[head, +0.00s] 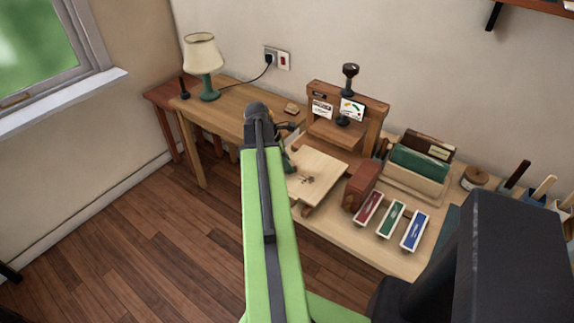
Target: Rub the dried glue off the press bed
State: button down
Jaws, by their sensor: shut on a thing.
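The press bed (325,169) is a pale wooden board in front of the wooden book press (373,128). Small dark patches of dried glue (305,179) lie near the middle of its surface. My gripper (288,150) is beyond the end of my green arm, at the bed's left edge, and is largely hidden by the arm. It is shut on a small, dark greenish thing (289,163), too small and too covered to name. I cannot tell whether this thing touches the bed.
A lamp (202,54) stands at the table's left end. Right of the bed are a red-brown block (361,184), three coloured boxed pieces (391,218), a rack of books (415,187), a jar (474,178) and brushes (543,186). Open table lies left of the bed.

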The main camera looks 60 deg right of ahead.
aim_at(301, 175)
jog(key=shift+s+a+r, duration=0.1)
jog(key=shift+s+a, duration=0.1)
jog(key=shift+s, duration=0.7)
jog(key=shift+s+a, duration=0.2)
jog(key=shift+s, duration=0.7)
jog(key=shift+s+a, duration=0.15)
jog(key=shift+s, duration=0.75)
jog(key=shift+s+a, duration=0.15)
jog(key=shift+s, duration=0.7)
jog(key=shift+w+d, duration=0.15)
jog(key=shift+w, duration=0.5)
jog(key=shift+w+d, duration=0.15)
jog(key=shift+w, duration=0.5)
jog(key=shift+w+d, duration=0.2)
jog(key=shift+w, duration=0.95)
jog(key=shift+w+d, duration=0.2)
jog(key=shift+w, duration=0.95)
jog(key=shift+s, duration=0.1)
notch_tip(301, 175, up, 6)
jog(key=p, duration=0.6)
